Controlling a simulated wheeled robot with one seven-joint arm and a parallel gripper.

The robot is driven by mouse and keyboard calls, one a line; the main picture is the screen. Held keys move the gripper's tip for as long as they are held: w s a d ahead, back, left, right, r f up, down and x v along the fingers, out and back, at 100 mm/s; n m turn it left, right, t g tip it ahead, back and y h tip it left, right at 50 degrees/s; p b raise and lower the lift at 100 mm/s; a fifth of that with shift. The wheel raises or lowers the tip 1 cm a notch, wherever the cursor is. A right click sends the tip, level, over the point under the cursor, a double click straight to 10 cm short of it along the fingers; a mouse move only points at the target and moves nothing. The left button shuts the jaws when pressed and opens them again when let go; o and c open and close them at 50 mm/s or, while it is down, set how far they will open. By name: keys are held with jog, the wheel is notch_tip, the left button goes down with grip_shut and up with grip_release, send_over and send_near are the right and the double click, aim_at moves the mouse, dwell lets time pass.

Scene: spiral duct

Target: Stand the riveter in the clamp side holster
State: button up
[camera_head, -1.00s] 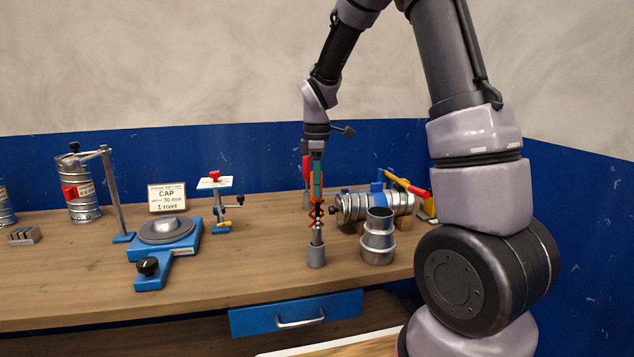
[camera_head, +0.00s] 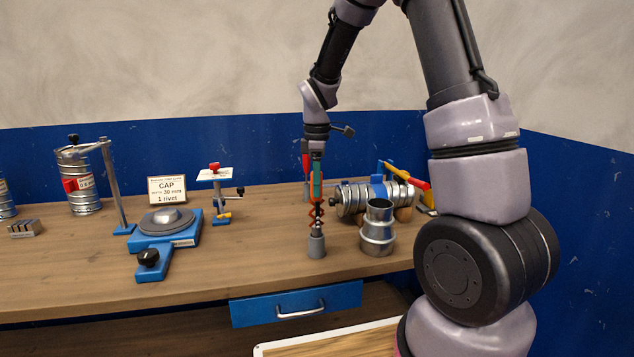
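The riveter (camera_head: 317,190) stands upright, with a teal body, orange-red handles and a dark lower part. My gripper (camera_head: 316,157) is shut on its upper end from above; the fingertips are small and partly merged with the tool. The riveter's lower end is at the mouth of a small grey cylindrical holster (camera_head: 317,246) on the bench and seems partly inside it; the depth cannot be seen. The clamp (camera_head: 402,183), with yellow and red parts, is at the right, behind a silver duct piece (camera_head: 377,230).
A ribbed duct with a blue band (camera_head: 352,201) lies behind the holster. At left are a blue turntable fixture (camera_head: 165,228), a CAP sign (camera_head: 167,190) and a small stand (camera_head: 217,195). The bench between fixture and holster is clear.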

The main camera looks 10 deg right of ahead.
jog(key=shift+o, duration=0.7)
notch_tip(320, 180, up, 10)
jog(key=shift+r, duration=0.4)
dwell(0.5)
jog(key=shift+s+d+r, duration=0.1)
jog(key=shift+s+r, duration=0.05)
jog(key=s+d+r+m+t, duration=0.1)
jog(key=s+r+m+t, duration=0.1)
jog(key=s+m, duration=0.4)
jog(key=s+d+r+m+t+y, duration=0.1)
jog(key=s+d+r+m+t, duration=0.1)
jog(key=s+r+m, duration=0.2)
jog(key=s+d+r+m+t+y, duration=0.1)
jog(key=s+d+r+m+t, duration=0.1)
jog(key=s+m, duration=0.7)
jog(key=s+r+t, duration=0.1)
jog(key=s, duration=0.2)
jog(key=shift+d+r, duration=0.15)
jog(key=shift+d, duration=0.1)
